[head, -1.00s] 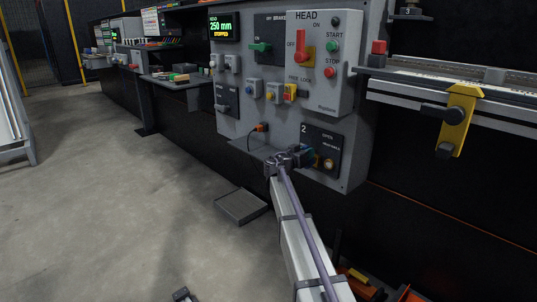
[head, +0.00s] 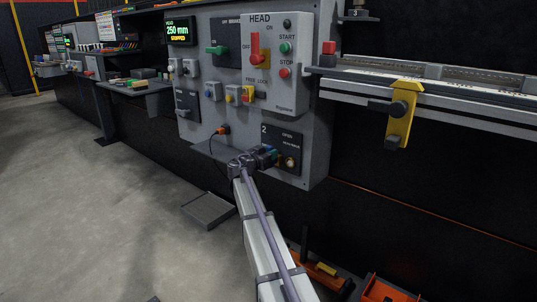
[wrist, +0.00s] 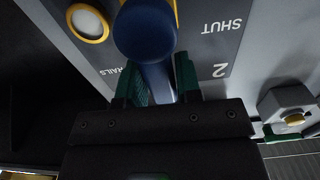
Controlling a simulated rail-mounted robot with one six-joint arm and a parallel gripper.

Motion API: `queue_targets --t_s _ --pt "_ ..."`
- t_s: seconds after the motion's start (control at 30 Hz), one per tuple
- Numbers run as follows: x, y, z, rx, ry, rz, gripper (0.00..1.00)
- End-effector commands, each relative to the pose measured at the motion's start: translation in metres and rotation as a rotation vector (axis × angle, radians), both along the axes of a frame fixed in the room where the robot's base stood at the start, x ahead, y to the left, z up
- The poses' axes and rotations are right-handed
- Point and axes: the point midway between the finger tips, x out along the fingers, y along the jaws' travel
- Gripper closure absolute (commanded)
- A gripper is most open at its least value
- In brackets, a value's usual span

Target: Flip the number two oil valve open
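The number two oil valve has a blue lever (wrist: 147,35) with a round end, seen close up in the wrist view. Its dark plate (head: 285,142) is marked 2 at the lower right of the grey control panel, with OPEN printed at the upper right. In the upside-down wrist view the plate's SHUT label (wrist: 222,26) shows beside the lever. My gripper (wrist: 160,85) has its green fingers on both sides of the lever's stem and appears shut on it. In the head view my gripper (head: 266,157) is at the valve, covering most of it.
A yellow clamp (head: 400,115) hangs off a rail at right. A grey tray (head: 208,210) and orange bins (head: 385,288) are low down. The floor at left is clear.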

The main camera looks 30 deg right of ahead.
Motion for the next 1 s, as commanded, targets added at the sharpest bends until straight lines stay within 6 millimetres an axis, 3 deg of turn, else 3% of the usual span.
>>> queue_targets --t_s 0.2,0.47,0.57,0.83,1.0 --pt "0.0 0.0 0.0 -0.002 0.002 0.0 0.49" --pt "-0.001 0.004 0.0 -0.003 0.002 0.001 0.49" --pt "-0.006 0.017 0.0 -0.003 0.002 0.002 0.49" --pt "-0.026 0.081 0.0 -0.002 0.002 0.003 0.49" --pt "-0.032 0.101 0.0 -0.002 0.002 0.002 0.49"
